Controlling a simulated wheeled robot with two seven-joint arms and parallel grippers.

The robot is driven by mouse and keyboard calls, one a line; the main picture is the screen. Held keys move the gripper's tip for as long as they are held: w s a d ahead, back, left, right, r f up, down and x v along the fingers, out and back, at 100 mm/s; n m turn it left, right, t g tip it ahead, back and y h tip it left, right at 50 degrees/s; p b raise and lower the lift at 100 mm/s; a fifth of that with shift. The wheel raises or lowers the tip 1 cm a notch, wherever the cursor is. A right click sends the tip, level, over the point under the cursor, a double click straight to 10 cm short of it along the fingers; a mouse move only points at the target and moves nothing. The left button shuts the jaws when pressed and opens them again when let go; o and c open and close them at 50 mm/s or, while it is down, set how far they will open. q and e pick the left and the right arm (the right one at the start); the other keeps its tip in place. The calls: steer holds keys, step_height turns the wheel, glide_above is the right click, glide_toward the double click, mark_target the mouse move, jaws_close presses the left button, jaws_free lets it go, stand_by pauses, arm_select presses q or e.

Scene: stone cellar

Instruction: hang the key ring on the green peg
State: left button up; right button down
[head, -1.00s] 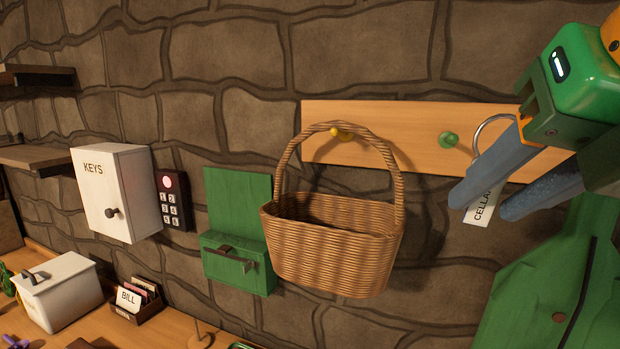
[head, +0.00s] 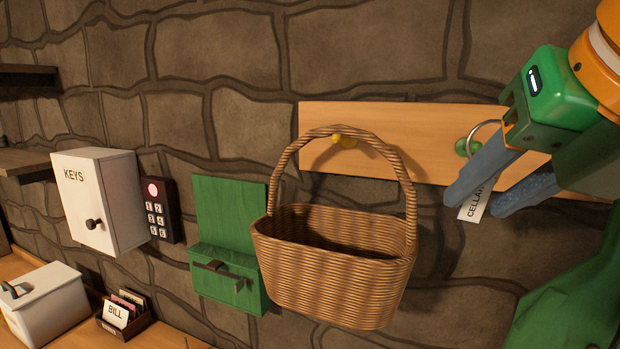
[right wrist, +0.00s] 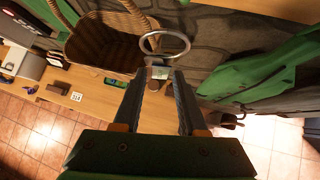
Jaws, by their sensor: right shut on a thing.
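The green peg (head: 461,147) sticks out of a wooden rail (head: 430,128) on the stone wall. The metal key ring (head: 482,124) shows right beside the peg in the head view, its left edge overlapping it. I cannot tell whether the ring is around the peg or only in front of it. A white tag marked "CELLAR" (head: 474,205) hangs below the ring. My right gripper (head: 477,196) is shut on the key ring's tag end. In the right wrist view the ring (right wrist: 165,43) stands out beyond the fingertips (right wrist: 160,76). My left gripper is not in view.
A wicker basket (head: 330,285) hangs from a yellow peg (head: 343,140) left of the green peg. A green garment (head: 570,290) hangs at lower right. A white key cabinet (head: 100,200), a keypad (head: 160,210) and a green wall box (head: 228,280) are farther left.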

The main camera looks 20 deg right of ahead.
steer(key=w+d+f, duration=0.2)
steer(key=w+d, duration=0.4)
steer(key=w, duration=0.2)
steer(key=shift+d+f, duration=0.4)
stand_by(0.5)
steer(key=shift+c, duration=1.8)
jaws_free()
steer(key=shift+s+a, duration=0.1)
steer(key=shift+s+a+f+b, duration=0.25)
steer(key=shift+s+a, duration=0.55)
steer(key=shift+s, duration=0.1)
steer(key=shift+s+a+f+b, duration=0.2)
steer(key=shift+s+a+b, duration=0.05)
steer(key=shift+s+a, duration=0.6)
steer(key=s+a, duration=0.5)
steer(key=s, duration=0.1)
steer(key=shift+s+p, duration=0.15)
steer(key=shift+p, duration=0.3)
